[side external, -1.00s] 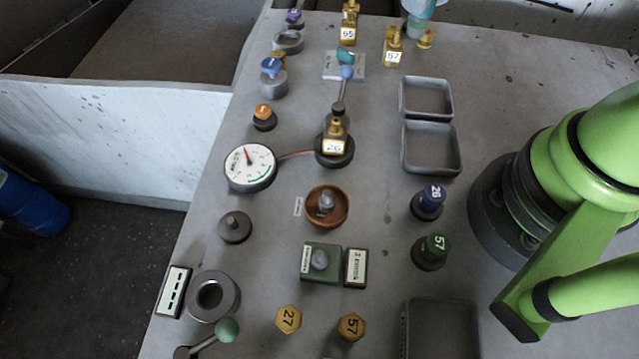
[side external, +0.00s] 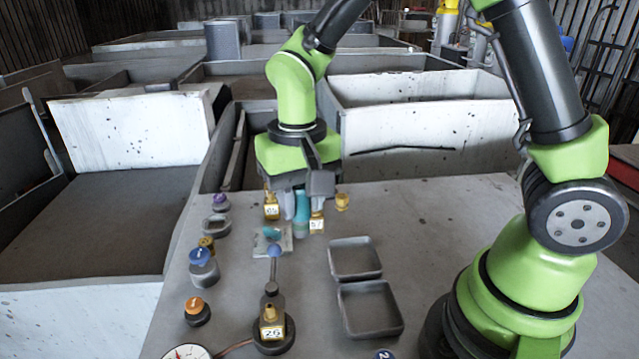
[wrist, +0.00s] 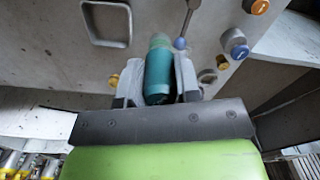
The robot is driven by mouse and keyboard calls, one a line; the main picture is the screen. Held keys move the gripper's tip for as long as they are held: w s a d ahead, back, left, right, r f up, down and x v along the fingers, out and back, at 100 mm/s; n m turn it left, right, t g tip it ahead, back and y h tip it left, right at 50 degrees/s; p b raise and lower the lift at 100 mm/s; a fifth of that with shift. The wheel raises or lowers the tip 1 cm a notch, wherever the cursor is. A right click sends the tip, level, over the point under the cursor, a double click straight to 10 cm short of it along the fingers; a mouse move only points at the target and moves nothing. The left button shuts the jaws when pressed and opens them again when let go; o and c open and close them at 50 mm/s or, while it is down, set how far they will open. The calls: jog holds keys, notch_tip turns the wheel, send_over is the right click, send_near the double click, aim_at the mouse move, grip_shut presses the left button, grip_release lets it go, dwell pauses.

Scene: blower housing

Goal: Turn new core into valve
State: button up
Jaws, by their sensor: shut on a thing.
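My gripper (side external: 302,212) is at the far end of the bench, its fingers shut on a teal cylinder. The teal cylinder (wrist: 159,72) sits between the pale fingers (wrist: 158,82) in the wrist view. It also shows upright in the side view (side external: 302,215). Its lower tip and any core there cannot be made out. A brass valve tagged 26 (side external: 271,316) stands upright in a dark round base (side external: 273,342), nearer the camera. Brass pieces with number tags stand left (side external: 271,208) and right (side external: 317,222) of the gripper, close to the fingers.
A small plate with a teal piece (side external: 271,235) and a blue-knobbed lever (side external: 274,251) lie before the gripper. Two empty grey trays (side external: 355,258) (side external: 370,309) stand right. Blue-topped (side external: 202,257) and orange-topped (side external: 196,306) parts stand left. A small brass piece (side external: 342,201) is near.

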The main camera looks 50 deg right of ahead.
jog(key=a+f+n, duration=0.1)
jog(key=a+n, duration=0.2)
jog(key=n, duration=0.1)
jog(key=s+a+n, duration=0.1)
jog(key=a+n, duration=0.2)
jog(key=n, duration=0.1)
jog(key=s+a+f+n, duration=0.1)
jog(key=a+n, duration=0.2)
jog(key=n, duration=0.2)
jog(key=shift+f, duration=0.3)
jog(key=shift+w+f, duration=0.1)
jog(key=shift+f, duration=1.05)
jog(key=shift+f, duration=0.2)
dwell(0.6)
jog(key=shift+f, duration=0.3)
jog(key=shift+f, duration=0.95)
dwell(0.8)
